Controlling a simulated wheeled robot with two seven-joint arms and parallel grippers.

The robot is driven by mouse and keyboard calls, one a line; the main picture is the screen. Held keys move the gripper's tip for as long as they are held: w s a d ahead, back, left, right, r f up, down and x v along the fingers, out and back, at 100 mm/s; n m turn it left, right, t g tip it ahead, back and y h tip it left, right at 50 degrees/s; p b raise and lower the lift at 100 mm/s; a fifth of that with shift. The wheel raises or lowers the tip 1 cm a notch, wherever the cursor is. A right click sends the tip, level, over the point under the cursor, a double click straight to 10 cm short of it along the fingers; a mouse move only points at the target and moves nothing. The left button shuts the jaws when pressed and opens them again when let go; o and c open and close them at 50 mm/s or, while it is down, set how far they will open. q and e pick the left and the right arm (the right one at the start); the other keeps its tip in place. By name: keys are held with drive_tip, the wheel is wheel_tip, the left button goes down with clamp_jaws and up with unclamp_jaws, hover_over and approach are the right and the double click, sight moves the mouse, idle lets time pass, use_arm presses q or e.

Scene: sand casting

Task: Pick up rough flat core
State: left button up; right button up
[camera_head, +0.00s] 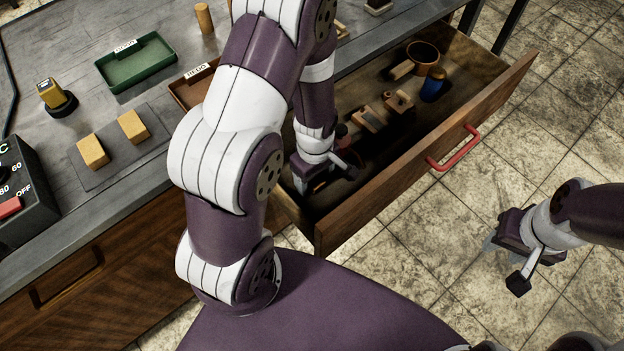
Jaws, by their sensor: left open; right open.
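Two sand-yellow blocks, one at left (93,151) and one at right (133,126), lie apart on a dark grey mat (108,168) on the bench. I cannot tell by sight whether either is the rough flat core. My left gripper (328,178) is open and points down into the near left end of the open drawer (385,178). Its own fingers and shadow hide what lies under it there. My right gripper (505,265) is open and empty, over the tiled floor to the right of the drawer.
The drawer holds wooden blocks (370,119), a round brown container (423,52) and a blue object (432,88).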

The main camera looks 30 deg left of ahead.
use_arm(q)
drive_tip(key=c, duration=1.2)
